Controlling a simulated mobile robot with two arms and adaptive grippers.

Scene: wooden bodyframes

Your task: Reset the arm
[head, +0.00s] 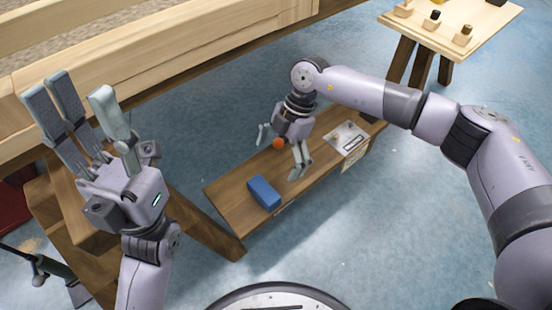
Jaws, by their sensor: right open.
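My left gripper (82,92) is at the left, with its grey fingers pointing up and spread apart and nothing between them. Part of it overlaps the wooden frame in the picture. My right arm reaches in from the right, and its gripper (280,153) points down over a low wooden bench. Its fingers are spread wide apart. A small orange ball (279,143) shows between them; I cannot tell whether it touches a finger or rests on the bench.
A blue block (263,193) lies on the bench (228,193), left of the right gripper. A pale plate (346,139) lies at the bench's right end. A wooden stool (470,20) with several small pegged blocks stands top right. A large wooden frame (150,60) spans the top left. Blue floor is clear lower right.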

